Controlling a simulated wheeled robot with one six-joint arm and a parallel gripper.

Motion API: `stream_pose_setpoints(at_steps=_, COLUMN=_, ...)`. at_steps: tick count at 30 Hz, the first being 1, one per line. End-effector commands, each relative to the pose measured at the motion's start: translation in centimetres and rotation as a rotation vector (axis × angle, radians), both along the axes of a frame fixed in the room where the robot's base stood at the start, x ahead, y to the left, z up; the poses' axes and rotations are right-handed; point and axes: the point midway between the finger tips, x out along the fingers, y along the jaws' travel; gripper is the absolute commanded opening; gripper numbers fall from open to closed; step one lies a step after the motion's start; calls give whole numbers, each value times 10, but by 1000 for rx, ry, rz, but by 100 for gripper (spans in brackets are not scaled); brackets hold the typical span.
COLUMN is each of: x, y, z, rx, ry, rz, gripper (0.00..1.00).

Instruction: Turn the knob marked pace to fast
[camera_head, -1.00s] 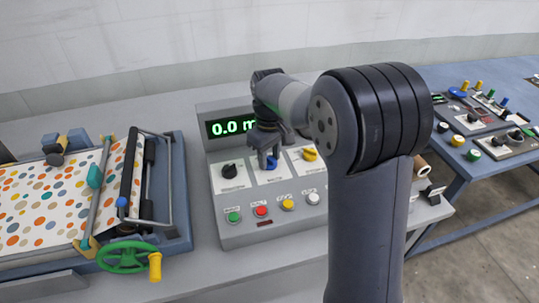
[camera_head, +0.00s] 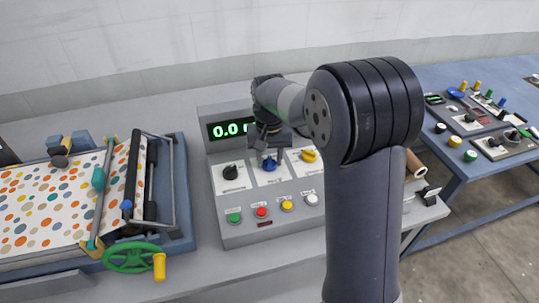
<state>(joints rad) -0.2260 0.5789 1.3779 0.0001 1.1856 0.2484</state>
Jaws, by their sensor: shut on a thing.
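The control panel (camera_head: 240,207) carries a row of three knobs: a black knob (camera_head: 230,172) at left, a blue knob (camera_head: 269,166) in the middle and a yellow knob (camera_head: 308,155) at right. Their labels are too small to read, so I cannot tell which one is marked pace. My gripper (camera_head: 268,154) points down at the blue knob and is shut on it. The fingers hide the knob's upper part, and its pointer setting cannot be made out.
A green display (camera_head: 227,129) is partly hidden by my arm. Below the knobs are green, red, yellow and white buttons (camera_head: 287,205). A roller machine with dotted sheet (camera_head: 50,205) and green handwheel (camera_head: 130,257) stands left. Another table (camera_head: 455,180) with controls stands right.

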Motion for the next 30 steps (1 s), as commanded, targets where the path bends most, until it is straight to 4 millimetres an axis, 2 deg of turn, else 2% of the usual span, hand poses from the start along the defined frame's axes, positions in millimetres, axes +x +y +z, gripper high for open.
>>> stream_pose_setpoints(at_steps=6, x=1, y=0, z=1, rx=0, ry=-2, rz=-157, gripper=14)
stream_pose_setpoints(at_steps=13, x=1, y=0, z=1, rx=1, ry=-2, rz=-264, gripper=14)
stream_pose_setpoints(at_steps=30, x=1, y=0, z=1, rx=1, ry=-3, rz=-318, gripper=14)
